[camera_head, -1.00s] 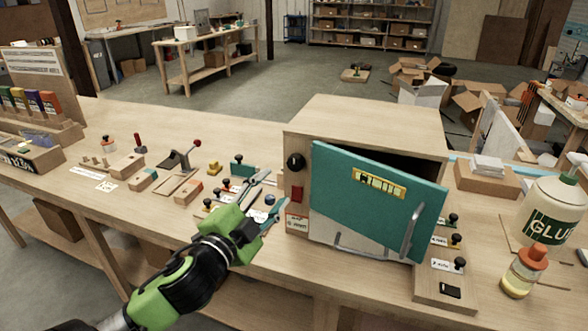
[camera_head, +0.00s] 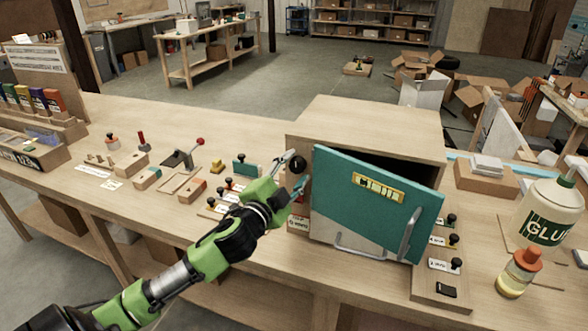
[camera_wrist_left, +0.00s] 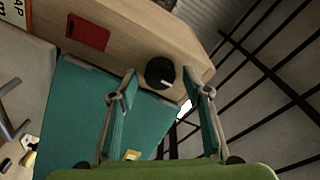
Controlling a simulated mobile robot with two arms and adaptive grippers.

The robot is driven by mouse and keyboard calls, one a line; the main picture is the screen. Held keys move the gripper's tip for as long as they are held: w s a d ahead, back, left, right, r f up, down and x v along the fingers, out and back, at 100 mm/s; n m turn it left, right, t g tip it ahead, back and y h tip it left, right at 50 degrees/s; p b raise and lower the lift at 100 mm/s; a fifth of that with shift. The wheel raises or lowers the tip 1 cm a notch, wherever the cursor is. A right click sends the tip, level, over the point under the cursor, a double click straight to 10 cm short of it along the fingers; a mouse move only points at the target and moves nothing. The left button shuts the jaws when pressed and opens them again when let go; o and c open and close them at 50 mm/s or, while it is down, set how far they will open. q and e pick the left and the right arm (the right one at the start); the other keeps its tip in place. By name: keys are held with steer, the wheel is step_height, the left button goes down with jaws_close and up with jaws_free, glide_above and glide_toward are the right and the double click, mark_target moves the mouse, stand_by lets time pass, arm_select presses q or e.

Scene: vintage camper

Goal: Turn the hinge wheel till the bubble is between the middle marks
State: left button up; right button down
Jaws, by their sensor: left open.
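A wooden box (camera_head: 365,122) stands on the bench with a teal door (camera_head: 340,215), which hangs tilted and partly open. A yellow-framed level (camera_head: 379,187) is on the door; its bubble is too small to place between marks. The black hinge wheel (camera_head: 298,163) is on the box's front, left of the door. My left gripper (camera_head: 297,171) is open at the wheel and partly overlaps it. In the left wrist view the wheel (camera_wrist_left: 160,73), with a pale pointer mark, appears between the open fingertips; contact cannot be told. My right gripper is not in view.
A red switch (camera_wrist_left: 88,33) sits on the box near the wheel. Small knobs and levers (camera_head: 183,158) stand left on the bench. A glue bottle (camera_head: 552,212) and an orange-capped bottle (camera_head: 519,272) stand at the right. A strip of black-knobbed blocks (camera_head: 445,265) lies beside the door.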

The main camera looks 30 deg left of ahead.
arm_select(q)
steer(key=c, duration=1.1)
steer(key=shift+n, duration=0.4)
steer(key=n, duration=0.3)
steer(key=shift+b, duration=0.3)
steer(key=n, duration=0.4)
steer(key=shift+n+t, duration=0.3)
steer(key=shift+t, duration=0.1)
steer(key=n+y+p, duration=0.1)
steer(key=n+p, duration=0.1)
steer(key=n, duration=0.3)
steer(key=shift+a+r+n, duration=0.1)
steer(key=shift+n, duration=0.3)
steer(key=n+y+p, duration=0.1)
steer(key=n+p, duration=0.1)
steer(key=n, duration=0.4)
steer(key=shift+n, duration=0.3)
